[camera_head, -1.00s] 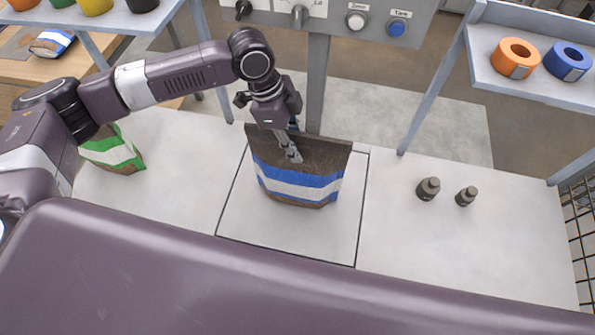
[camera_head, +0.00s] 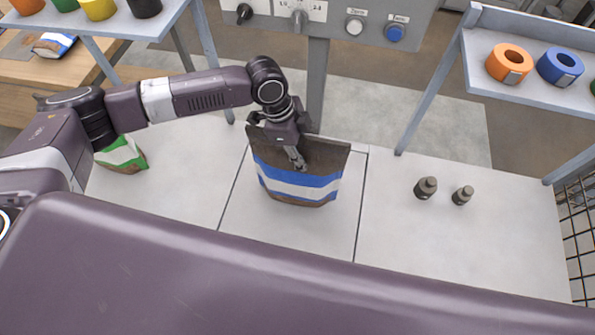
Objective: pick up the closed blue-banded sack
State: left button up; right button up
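The brown sack with blue and white bands (camera_head: 300,185) stands upright on the middle pale panel of the bench. Its top edge is straight and looks pressed flat. My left gripper (camera_head: 298,160) is at the upper middle of this sack, with its finger parts overlapping the brown area above the blue band. The gripper body hides part of the top edge. I cannot tell whether a finger is behind the sack or whether the fingers are closed on it. My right gripper is not in view.
A green-banded sack (camera_head: 122,153) stands at the left, partly behind my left arm. Two small dark weights (camera_head: 426,187) (camera_head: 462,195) stand on the right of the bench. A control panel (camera_head: 330,15) on a post rises behind the sack. A shelf at right holds orange and blue rolls (camera_head: 509,64) (camera_head: 560,66).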

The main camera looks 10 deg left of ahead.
pick_arm(q)
jog(key=shift+f, duration=0.1)
grip_shut()
dwell(0.4)
